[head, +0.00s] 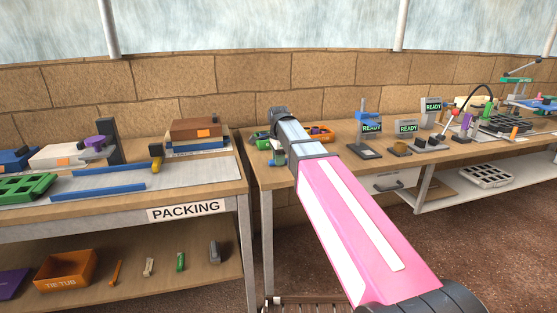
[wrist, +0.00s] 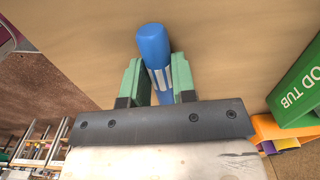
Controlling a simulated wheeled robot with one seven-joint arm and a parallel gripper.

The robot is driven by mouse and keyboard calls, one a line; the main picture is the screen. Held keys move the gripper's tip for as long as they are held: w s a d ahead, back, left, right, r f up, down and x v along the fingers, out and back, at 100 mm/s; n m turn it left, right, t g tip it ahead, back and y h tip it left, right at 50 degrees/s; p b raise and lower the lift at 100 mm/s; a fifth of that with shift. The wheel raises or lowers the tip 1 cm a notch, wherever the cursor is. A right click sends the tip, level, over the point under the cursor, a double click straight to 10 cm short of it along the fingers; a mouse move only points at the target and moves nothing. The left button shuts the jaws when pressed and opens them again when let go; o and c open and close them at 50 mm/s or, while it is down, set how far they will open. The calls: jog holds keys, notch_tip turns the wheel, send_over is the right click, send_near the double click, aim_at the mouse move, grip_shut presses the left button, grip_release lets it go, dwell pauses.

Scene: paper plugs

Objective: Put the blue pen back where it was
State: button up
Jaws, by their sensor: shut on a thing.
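The blue pen (wrist: 152,45), thick with a rounded blue end and a white-striped band, is in the wrist view. My gripper (wrist: 157,78) has its two green fingers shut on it, one on each side of the band. The pen's lower part is hidden behind the gripper's dark plate. The tan wooden surface shows behind the pen; I cannot tell whether the pen touches it. In the head view my pink arm reaches to the left end of the right-hand table (head: 340,160), and my gripper there is mostly hidden.
A green tub (wrist: 300,92) and an orange tub (wrist: 262,128) stand just right of my gripper in the wrist view. The orange tub also shows in the head view (head: 321,133). READY devices (head: 371,128) stand further right. The packing table (head: 120,210) is left, across a gap.

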jog(key=shift+f, duration=0.1)
jog(key=o, duration=0.9)
notch_tip(320, 180, up, 12)
jog(key=shift+r, duration=0.15)
